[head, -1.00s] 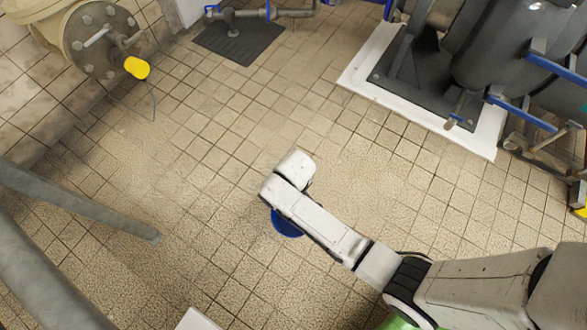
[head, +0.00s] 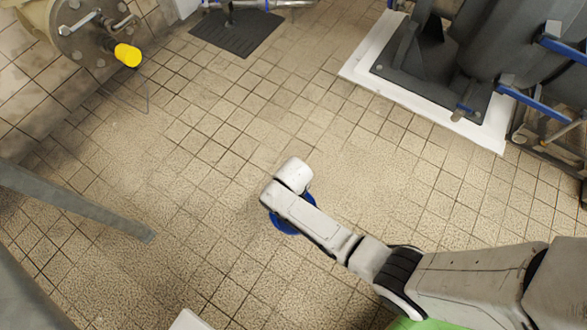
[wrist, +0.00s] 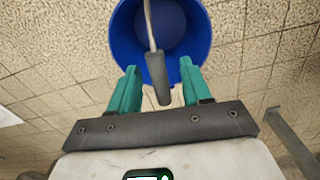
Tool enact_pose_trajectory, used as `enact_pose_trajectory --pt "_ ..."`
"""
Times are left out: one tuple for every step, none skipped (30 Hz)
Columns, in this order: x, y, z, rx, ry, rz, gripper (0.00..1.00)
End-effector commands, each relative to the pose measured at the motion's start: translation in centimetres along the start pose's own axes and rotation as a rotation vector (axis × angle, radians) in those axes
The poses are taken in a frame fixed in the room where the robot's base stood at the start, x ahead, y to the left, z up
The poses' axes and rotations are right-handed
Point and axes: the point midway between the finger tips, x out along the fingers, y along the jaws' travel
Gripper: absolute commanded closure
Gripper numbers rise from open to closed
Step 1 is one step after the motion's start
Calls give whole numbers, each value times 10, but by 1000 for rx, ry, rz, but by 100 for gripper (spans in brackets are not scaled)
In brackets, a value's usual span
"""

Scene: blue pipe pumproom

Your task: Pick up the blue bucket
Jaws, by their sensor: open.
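The blue bucket (head: 285,222) stands on the tiled floor in the head view, mostly hidden under my arm's end. In the wrist view the bucket (wrist: 122,32) is seen from above, with its round opening at the top of the picture. Its wire handle has a dark grey grip (wrist: 157,78), which lies between the green fingers of my gripper (wrist: 158,82). The fingers are apart, one on each side of the grip, with gaps on both sides. In the head view my gripper's fingers are hidden by the arm.
A grey pole (head: 85,205) crosses the left side. A large dark machine on a white-edged plinth (head: 425,97) stands at upper right. A yellow-capped flange fitting (head: 127,55) is at upper left, near a dark mat (head: 236,33). Open tiled floor surrounds the bucket.

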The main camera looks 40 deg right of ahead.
Motion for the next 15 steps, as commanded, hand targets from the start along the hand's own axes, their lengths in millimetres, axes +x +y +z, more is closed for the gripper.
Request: enact_pose_trajectory --pt "14 0 0 0 -1 0 52" --pt "18 0 0 0 -2 0 52" --pt "21 0 0 0 -2 0 52" --pt "23 0 0 0 -1 0 52" --pt "24 0 0 0 -1 0 52" --pt "24 0 0 0 0 0 52" --pt "24 0 0 0 0 0 52" --pt "24 0 0 0 0 0 52" --pt "23 0 0 0 0 0 52" --pt "23 0 0 0 0 0 52" --pt "23 0 0 0 0 0 52" --pt "23 0 0 0 0 0 53" --pt "23 0 0 0 0 0 56" --pt "23 0 0 0 0 0 58" --pt "23 0 0 0 0 0 62"
